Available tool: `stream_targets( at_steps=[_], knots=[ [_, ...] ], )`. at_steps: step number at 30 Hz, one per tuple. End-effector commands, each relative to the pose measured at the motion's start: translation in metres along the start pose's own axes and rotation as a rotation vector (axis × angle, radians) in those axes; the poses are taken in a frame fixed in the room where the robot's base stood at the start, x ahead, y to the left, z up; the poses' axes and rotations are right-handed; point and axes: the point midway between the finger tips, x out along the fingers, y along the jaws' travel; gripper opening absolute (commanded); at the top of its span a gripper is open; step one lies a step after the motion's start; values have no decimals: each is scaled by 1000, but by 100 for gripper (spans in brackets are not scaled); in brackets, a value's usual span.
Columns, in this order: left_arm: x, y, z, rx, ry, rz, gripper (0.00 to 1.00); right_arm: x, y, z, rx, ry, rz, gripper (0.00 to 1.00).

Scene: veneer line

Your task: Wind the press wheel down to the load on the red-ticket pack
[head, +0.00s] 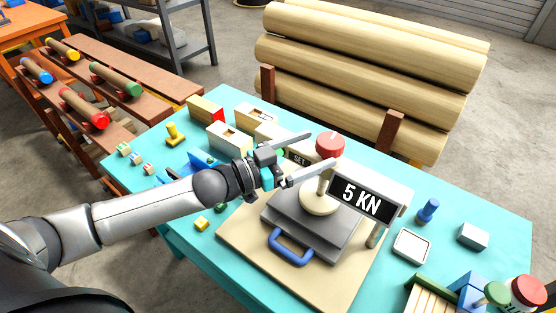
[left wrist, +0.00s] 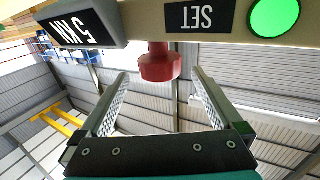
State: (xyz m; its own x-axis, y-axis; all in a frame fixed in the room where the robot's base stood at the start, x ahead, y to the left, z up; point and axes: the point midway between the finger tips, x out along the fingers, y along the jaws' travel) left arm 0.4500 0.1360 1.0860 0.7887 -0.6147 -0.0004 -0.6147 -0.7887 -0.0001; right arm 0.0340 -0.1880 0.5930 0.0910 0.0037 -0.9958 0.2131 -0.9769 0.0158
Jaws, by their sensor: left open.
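The press stands on a beige base board (head: 240,240), with a dark grey plate (head: 310,225), a pale round pad and a "5 KN" sign (head: 362,200). A red knob-like wheel (head: 330,144) tops it. My left gripper (head: 321,150) is open at the wheel, its fingers pointing toward it. In the left wrist view the red wheel (left wrist: 160,62) shows between the open fingertips, not clasped; I cannot tell whether they touch it. A "SET" label (left wrist: 198,16) and a green light (left wrist: 273,17) are beside it. I cannot tell which pack has a red ticket. My right gripper is out of view.
Wooden blocks (head: 230,136), one with a red end, stand on the turquoise table (head: 500,215) behind my left arm. A blue handle (head: 290,250) sticks out at the press front. A white tray (head: 411,245) and a blue peg (head: 428,210) are at right. Large logs (head: 365,65) lie behind.

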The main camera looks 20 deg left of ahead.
Motion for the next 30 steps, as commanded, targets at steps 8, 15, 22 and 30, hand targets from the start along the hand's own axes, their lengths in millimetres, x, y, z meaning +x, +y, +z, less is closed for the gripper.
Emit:
stream_targets(
  at_steps=[8,15,22,30],
  knots=[
    [-39,0,2,-1,-4,0,100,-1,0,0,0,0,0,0],
    [-64,0,1,-1,-2,0,100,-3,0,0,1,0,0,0],
    [-74,0,0,0,1,1,100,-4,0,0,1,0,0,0],
    [-75,0,0,1,1,1,100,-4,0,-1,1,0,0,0]
  ],
)
